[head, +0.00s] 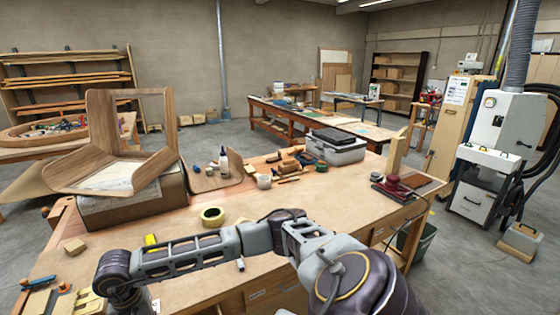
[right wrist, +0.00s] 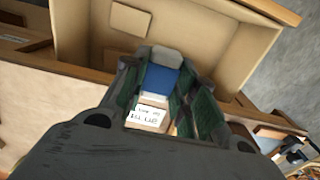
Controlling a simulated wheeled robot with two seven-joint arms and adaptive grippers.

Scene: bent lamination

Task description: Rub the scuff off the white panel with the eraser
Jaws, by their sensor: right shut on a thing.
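My right gripper (right wrist: 160,100) is shut on an eraser (right wrist: 161,80) with a pale end and a blue sleeve, seen between the green finger pads in the right wrist view. In the head view my right arm reaches across the bench to the left, and its fingers are not visible. A pale flat area (head: 112,177) lies on the bent wooden seat piece, and a white machine (head: 500,125) stands at the right. I cannot tell which is the white panel, and no scuff can be made out. My left gripper is not in view.
An open wooden compartment (right wrist: 118,55) and a white handwritten card (right wrist: 147,116) show around the gripper. The workbench (head: 320,215) carries a tape roll (head: 213,215), a grey bin (head: 337,150) and small tools. The bench's middle right is mostly clear.

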